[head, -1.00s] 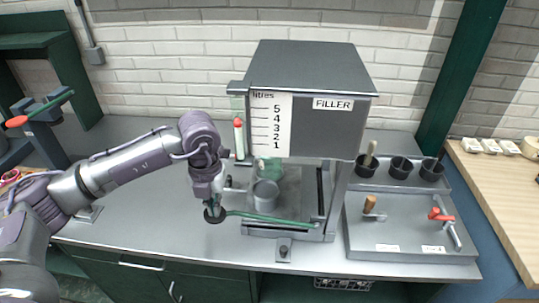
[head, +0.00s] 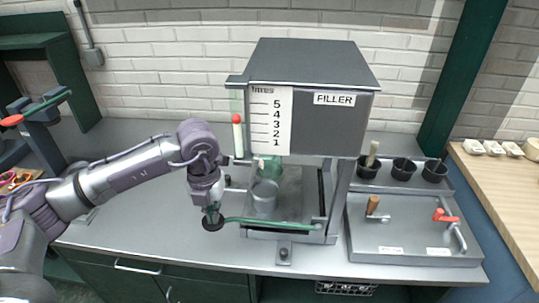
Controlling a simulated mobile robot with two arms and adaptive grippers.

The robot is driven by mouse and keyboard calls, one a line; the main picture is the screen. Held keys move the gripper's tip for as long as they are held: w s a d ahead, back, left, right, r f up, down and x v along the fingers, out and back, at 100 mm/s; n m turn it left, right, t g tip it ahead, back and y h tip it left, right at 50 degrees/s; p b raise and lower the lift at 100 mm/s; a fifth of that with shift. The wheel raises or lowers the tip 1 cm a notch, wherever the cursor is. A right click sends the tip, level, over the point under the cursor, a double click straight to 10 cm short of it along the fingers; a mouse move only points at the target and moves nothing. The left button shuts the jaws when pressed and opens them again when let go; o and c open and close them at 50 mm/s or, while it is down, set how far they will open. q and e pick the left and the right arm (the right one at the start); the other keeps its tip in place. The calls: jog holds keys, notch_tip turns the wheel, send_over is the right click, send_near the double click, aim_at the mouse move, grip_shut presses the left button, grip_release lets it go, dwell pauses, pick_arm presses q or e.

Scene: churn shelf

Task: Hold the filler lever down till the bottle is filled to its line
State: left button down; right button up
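The grey FILLER box (head: 347,125) stands mid-counter with a litres scale (head: 270,117) on its front. A red-topped float (head: 237,120) beside the scale is between 3 and 4. The green filler lever (head: 270,222) runs low across the front, nearly level, with a dark round end at the left. My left gripper (head: 212,214) points down at that end and appears to touch it; its finger opening is too small to tell. A greyish vessel (head: 265,196), perhaps the bottle, stands under the box behind the lever. Its fill line and level cannot be made out. My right gripper is out of view.
A grey panel (head: 410,228) with a wooden-handled and a red-handled lever lies to the right. Several dark cups (head: 403,168) stand behind it. A wooden table (head: 500,190) is at the far right. The counter left of the filler (head: 130,225) is mostly clear beneath my arm.

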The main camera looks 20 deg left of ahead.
pick_arm(q)
jog(key=shift+f, duration=0.1)
jog(key=shift+a+f+b, duration=0.15)
jog(key=shift+f+b, duration=0.55)
jog(key=shift+b, duration=0.1)
jog(key=shift+f, duration=0.1)
